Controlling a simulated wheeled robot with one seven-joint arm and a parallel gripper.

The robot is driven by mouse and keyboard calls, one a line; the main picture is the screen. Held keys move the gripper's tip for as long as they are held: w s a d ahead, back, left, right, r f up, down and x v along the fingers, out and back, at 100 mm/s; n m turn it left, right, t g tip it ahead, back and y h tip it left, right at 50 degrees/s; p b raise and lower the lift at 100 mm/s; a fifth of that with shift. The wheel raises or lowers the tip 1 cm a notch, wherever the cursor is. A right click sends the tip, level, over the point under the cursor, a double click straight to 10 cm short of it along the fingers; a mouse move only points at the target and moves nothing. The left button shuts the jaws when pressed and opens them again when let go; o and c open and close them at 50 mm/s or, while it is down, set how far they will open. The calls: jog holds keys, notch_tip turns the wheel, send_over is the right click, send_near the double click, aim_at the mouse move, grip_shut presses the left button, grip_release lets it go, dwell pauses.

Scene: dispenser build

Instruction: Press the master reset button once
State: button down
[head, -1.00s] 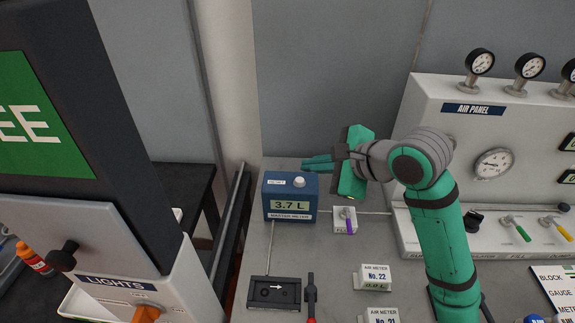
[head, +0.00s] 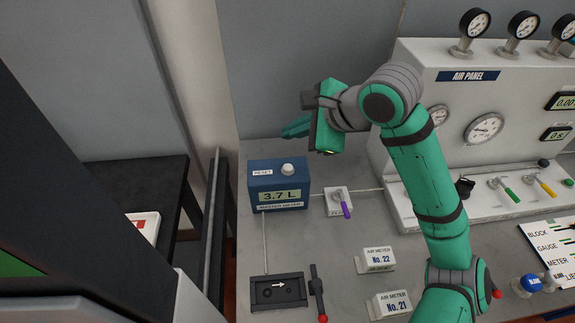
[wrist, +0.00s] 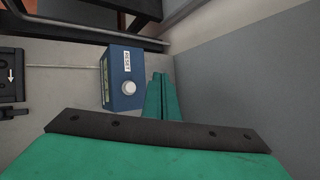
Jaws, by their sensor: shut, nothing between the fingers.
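The master meter is a blue box (head: 262,199) on the grey bench, and its display reads 3.7 L. A white round button (head: 288,169) sits on its top beside a RESET label (head: 262,173). The box (wrist: 113,88), button (wrist: 129,88) and label also show in the wrist view. My gripper (head: 285,131) is shut and empty, its green fingers above and behind the box in the head view. In the wrist view my fingertips (wrist: 158,78) are to the right of the button, apart from it.
A small valve with a purple handle (head: 342,204) stands right of the meter. Air meter blocks No. 22 (head: 377,260) and No. 21 (head: 391,304) are in front. A dark box with an arrow (head: 277,291) lies at front left. The air panel (head: 468,95) stands at right.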

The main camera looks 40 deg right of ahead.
aim_at(288, 171)
jog(key=shift+f, duration=4.05)
jog(key=shift+f, duration=0.4)
jog(key=shift+a+f, duration=0.15)
jog(key=shift+f, duration=0.55)
jog(key=shift+r, duration=0.1)
jog(key=shift+a+r, duration=0.35)
jog(key=shift+r, duration=0.25)
jog(key=shift+w+r, duration=0.1)
jog(key=shift+r, duration=0.05)
